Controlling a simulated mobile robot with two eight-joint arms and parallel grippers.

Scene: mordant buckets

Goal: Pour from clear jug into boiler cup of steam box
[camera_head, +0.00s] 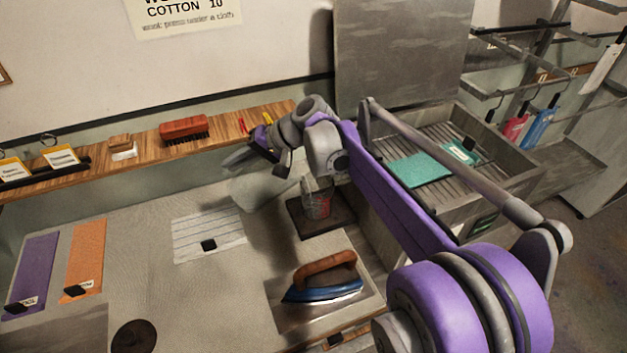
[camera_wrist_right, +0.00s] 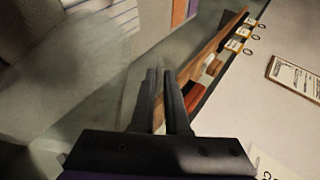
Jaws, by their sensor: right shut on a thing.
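My right gripper (camera_head: 246,158) reaches in from the right over the bench, shut. A faint see-through vessel (camera_head: 268,188), which looks like the clear jug, hangs just below its fingers, tilted. In the right wrist view a blurred translucent body (camera_wrist_right: 55,85) fills the left, beside the nearly closed fingers (camera_wrist_right: 160,78). A small clear cup with red marks (camera_head: 318,204) stands upright on a dark pad, right of the jug; it may be the boiler cup. The steam box (camera_head: 525,178) is at the right, open and slatted. I cannot see any liquid or stream. My left gripper is out of view.
A blue iron with a wooden handle (camera_head: 322,281) stands in front of the dark pad. A wooden shelf (camera_head: 225,122) behind carries a red brush (camera_head: 184,128). Purple (camera_head: 35,268) and orange (camera_head: 86,252) strips lie at left. A teal cloth (camera_head: 418,169) lies on the slats.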

